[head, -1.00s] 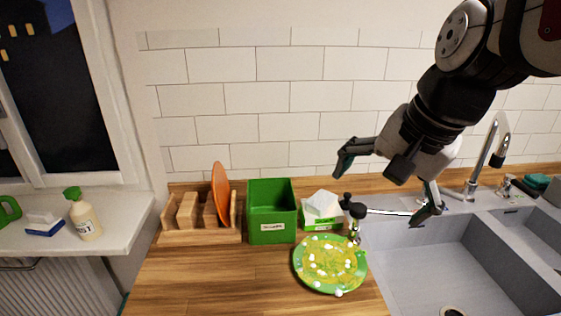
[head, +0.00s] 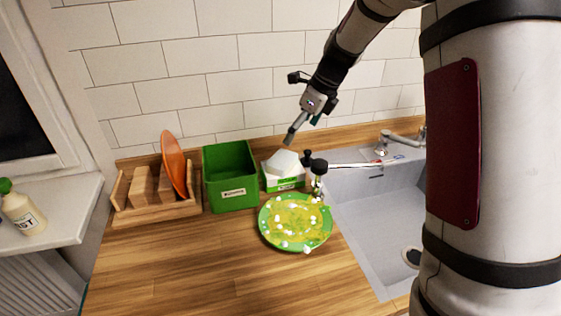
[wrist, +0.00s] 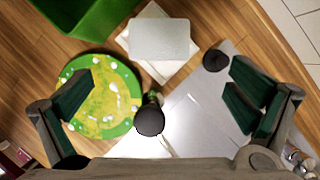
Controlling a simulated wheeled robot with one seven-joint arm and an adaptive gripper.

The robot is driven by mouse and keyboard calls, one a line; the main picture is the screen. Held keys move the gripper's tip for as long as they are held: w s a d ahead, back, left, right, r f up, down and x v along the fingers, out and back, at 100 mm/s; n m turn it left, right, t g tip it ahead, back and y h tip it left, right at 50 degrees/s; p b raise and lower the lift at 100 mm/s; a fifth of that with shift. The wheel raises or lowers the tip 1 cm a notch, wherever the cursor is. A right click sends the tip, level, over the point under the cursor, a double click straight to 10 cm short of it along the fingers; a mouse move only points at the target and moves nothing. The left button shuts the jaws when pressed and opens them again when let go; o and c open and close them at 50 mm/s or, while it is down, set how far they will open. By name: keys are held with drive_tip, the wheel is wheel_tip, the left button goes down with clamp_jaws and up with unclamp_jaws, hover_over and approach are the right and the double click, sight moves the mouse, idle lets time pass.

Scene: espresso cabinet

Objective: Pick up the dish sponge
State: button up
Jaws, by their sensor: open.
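I cannot clearly make out a dish sponge in the present views. A pale block (head: 283,161) sits on a small green-and-white box (head: 285,182); in the wrist view it is a light grey rounded rectangle (wrist: 160,39) over white sheets. I cannot tell whether it is a sponge or tissue. My gripper (head: 303,128) is above and behind that box, near the tiled wall. In the wrist view my gripper (wrist: 160,105) has its fingers wide apart with nothing between them in its grasp.
A green plate (head: 296,223) with yellow food and white bits lies in front of the box. A green bin (head: 231,176) and a wooden rack with an orange plate (head: 175,163) stand left. A black-topped fitting (head: 318,177) stands by the sink (head: 375,220). Front counter is clear.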

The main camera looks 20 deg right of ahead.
sight(283, 159)
drive_tip(key=p+x, duration=0.1)
drive_tip(key=x, duration=1)
drive_tip(key=shift+w+a+f, duration=0.1)
drive_tip(key=shift+f, duration=0.15)
drive_tip(key=c, duration=0.8)
wheel_tip(283, 159, up, 9)
drive_tip(key=shift+r+b, duration=0.1)
drive_tip(key=shift+b, duration=0.4)
drive_tip(key=shift+r, duration=0.45)
drive_tip(key=shift+o, duration=0.5)
